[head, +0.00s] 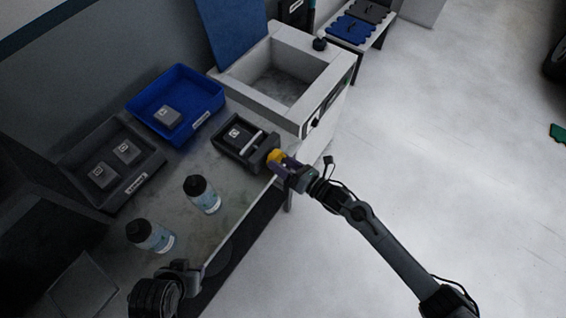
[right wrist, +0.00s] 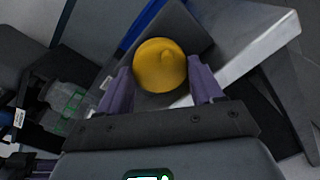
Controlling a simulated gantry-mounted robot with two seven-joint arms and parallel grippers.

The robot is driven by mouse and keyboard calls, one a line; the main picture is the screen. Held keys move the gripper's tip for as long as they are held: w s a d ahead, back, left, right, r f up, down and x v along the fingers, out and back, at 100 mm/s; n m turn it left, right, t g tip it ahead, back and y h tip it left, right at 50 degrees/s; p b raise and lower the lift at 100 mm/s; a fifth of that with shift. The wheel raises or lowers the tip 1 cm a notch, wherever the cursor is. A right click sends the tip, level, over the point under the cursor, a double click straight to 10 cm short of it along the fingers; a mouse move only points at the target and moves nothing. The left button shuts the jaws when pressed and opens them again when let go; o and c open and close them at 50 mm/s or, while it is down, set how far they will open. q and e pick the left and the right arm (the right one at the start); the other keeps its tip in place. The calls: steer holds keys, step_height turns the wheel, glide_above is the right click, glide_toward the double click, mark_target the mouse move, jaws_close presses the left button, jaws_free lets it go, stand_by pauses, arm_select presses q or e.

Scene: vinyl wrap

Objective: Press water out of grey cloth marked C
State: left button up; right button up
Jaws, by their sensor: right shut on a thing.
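A grey cloth marked with a letter that looks like C (head: 237,133) lies in a dark press-like box (head: 228,147) on the bench. A pale bar (head: 254,140) stands beside it in the box. A round yellow knob (head: 274,156) is at the box's right end; it also shows in the right wrist view (right wrist: 160,66). My right gripper (head: 280,163) is shut on the knob, with its purple fingers on either side (right wrist: 164,82). My left arm shows at the bottom of the head view, where its gripper (head: 184,272) is unclear.
A blue tray (head: 149,101) holds one grey cloth. A black tray (head: 140,185) holds two. Two bottles (head: 203,195) (head: 150,236) stand on the bench in front. A white sink-like basin (head: 290,84) is behind the press. Open floor lies to the right.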

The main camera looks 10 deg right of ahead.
steer(key=o, duration=1.1)
steer(key=shift+c, duration=0.2)
steer(key=shift+f, duration=0.1)
